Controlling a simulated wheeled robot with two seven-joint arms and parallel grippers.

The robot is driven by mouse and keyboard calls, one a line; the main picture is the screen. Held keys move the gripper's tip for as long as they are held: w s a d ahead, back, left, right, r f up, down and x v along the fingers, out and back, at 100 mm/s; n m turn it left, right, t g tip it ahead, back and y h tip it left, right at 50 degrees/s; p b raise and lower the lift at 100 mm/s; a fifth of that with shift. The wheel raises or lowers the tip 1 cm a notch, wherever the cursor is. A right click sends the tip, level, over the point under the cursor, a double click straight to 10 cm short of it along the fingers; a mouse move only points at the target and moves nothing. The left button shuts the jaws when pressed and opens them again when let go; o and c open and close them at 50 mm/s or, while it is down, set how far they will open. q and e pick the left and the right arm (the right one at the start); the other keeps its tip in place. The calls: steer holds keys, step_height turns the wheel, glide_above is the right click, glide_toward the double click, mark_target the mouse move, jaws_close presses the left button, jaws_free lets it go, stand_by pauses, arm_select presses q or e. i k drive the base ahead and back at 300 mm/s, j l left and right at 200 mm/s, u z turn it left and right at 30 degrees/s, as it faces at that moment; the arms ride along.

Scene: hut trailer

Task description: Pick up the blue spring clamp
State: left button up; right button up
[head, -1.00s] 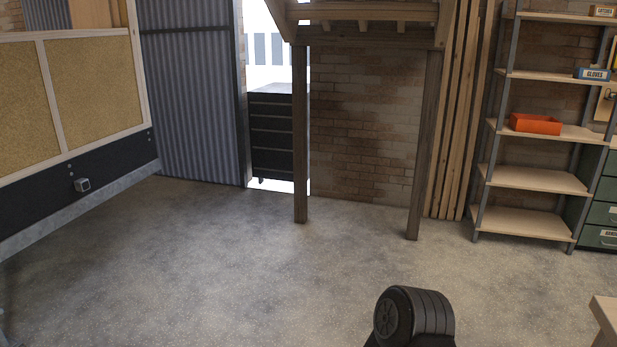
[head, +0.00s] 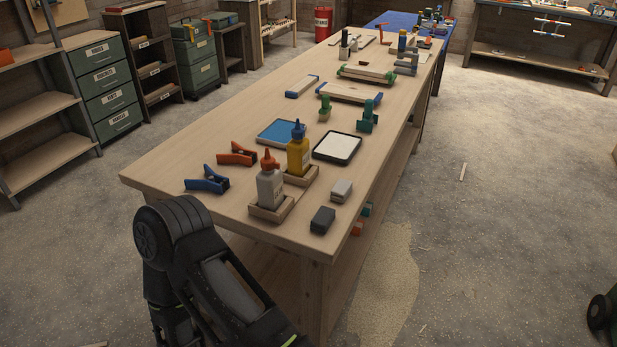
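The blue spring clamp (head: 207,181) lies on the wooden workbench (head: 160,167), near its front left edge in the head view. It has blue handles and a dark part at one end. An orange spring clamp (head: 237,155) lies just behind it. One of my arms shows at the lower left, in front of the bench and below the blue clamp. Its gripper is not visible, and neither is my other gripper.
A white bottle with an orange cap (head: 270,186) and a yellow bottle (head: 298,152) stand in wooden holders right of the clamps. A grey block (head: 322,220) lies near the front edge. Shelves (head: 38,125) and green drawers (head: 108,85) stand left. Floor is open around the bench.

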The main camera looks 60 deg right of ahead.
mark_target(191, 184)
steer(key=z, duration=2.35)
